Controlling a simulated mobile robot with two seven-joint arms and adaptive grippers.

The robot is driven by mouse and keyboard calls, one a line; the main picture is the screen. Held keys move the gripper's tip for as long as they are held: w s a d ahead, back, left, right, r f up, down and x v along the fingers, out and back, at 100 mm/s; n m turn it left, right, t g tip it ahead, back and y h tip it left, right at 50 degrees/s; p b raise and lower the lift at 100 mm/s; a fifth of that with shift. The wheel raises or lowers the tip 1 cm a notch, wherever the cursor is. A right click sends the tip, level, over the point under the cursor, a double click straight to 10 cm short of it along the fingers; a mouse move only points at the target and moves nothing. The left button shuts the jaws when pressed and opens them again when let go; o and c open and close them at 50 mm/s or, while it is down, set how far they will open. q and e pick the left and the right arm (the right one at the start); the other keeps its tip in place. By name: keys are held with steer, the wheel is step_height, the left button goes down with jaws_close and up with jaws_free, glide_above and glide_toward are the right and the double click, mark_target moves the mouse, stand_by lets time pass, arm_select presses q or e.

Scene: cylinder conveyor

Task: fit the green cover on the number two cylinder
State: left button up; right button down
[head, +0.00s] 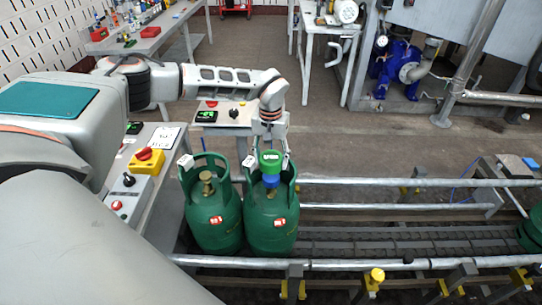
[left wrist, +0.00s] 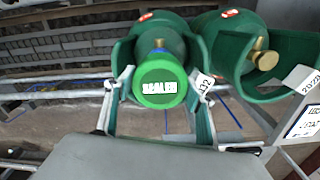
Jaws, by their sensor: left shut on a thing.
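Two green cylinders with open collars stand upright side by side on the conveyor in the head view. The left cylinder (head: 214,222) has a bare brass valve (head: 206,186). The green cover (head: 270,157), with a blue lower part, is at the valve of the right cylinder (head: 271,222), inside its collar. My left gripper (head: 272,150) is shut on the cover. In the left wrist view the cover (left wrist: 160,82) shows lettering on top, with a bit of brass behind it. Whether it is fully seated I cannot tell. White tags on the collars are partly readable. My right gripper is not in view.
Metal rails (head: 400,182) run along the conveyor, which is clear to the right until another green cylinder (head: 532,230) at the edge. A control panel with a yellow-based red switch (head: 147,160) stands at left. A small table (head: 222,118) is behind the cylinders.

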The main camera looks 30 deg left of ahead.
arm_select(q)
steer(key=shift+f+b, duration=0.3)
steer(key=shift+f, duration=1)
steer(key=shift+f+b, duration=0.35)
steer(key=shift+f, duration=0.15)
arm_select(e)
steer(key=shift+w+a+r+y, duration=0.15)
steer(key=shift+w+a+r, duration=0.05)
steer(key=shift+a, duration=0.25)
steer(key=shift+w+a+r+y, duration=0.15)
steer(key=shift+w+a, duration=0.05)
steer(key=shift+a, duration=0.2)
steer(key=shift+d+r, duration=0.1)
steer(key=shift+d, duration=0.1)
arm_select(q)
steer(key=shift+p, duration=1.15)
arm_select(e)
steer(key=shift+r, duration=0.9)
